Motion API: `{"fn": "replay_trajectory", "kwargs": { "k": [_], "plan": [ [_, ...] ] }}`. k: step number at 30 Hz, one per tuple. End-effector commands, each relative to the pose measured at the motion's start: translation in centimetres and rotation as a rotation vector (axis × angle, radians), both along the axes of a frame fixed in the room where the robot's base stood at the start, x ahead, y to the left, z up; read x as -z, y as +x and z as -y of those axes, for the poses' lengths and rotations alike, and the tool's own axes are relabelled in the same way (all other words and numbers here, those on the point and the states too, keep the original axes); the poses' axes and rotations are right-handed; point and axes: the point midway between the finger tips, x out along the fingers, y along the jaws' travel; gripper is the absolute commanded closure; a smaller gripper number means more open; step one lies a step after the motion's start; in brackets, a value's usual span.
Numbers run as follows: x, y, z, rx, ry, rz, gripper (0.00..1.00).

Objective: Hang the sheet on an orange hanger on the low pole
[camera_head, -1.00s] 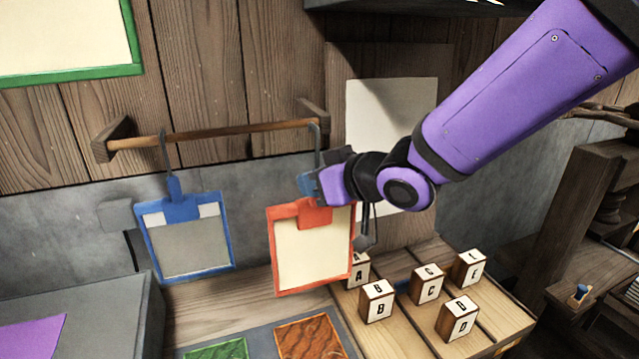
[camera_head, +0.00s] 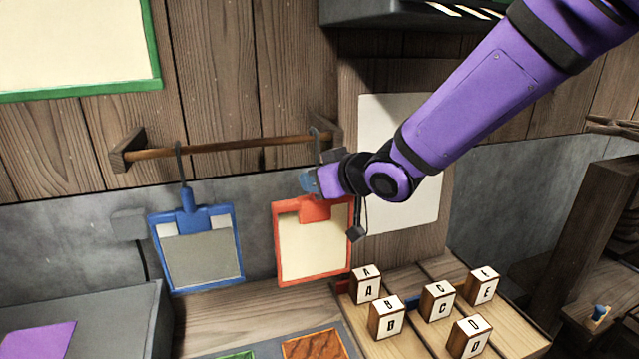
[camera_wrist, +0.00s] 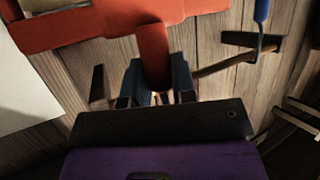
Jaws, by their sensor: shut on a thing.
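An orange hanger (camera_head: 339,281) holds a cream sheet (camera_head: 308,247) upright, below the right end of the low wooden pole (camera_head: 235,145). My gripper (camera_head: 309,184) is shut on the hanger's neck. The wrist view shows the orange neck (camera_wrist: 153,50) between my blue-grey fingertips (camera_wrist: 158,82). A dark hook (camera_head: 316,138) rises above my gripper at the pole's right bracket. I cannot tell whether it rests on the pole. The pole also shows in the wrist view (camera_wrist: 222,64).
A blue hanger (camera_head: 190,222) with a grey sheet hangs on the pole to the left. Several lettered blocks (camera_head: 386,317) stand on the bench at the lower right. A pale panel (camera_head: 405,140) is on the wall behind my arm. A green-framed board (camera_head: 80,95) is at the upper left.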

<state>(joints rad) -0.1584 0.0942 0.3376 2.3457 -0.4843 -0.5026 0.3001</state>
Motion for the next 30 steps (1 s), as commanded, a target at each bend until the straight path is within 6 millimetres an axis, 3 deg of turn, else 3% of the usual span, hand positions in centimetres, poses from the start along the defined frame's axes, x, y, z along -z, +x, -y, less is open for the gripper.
{"fn": "replay_trajectory", "kwargs": {
  "k": [30],
  "plan": [
    [0.0,6.7,-1.9,0.000,0.000,0.000,1.00]
  ]
}}
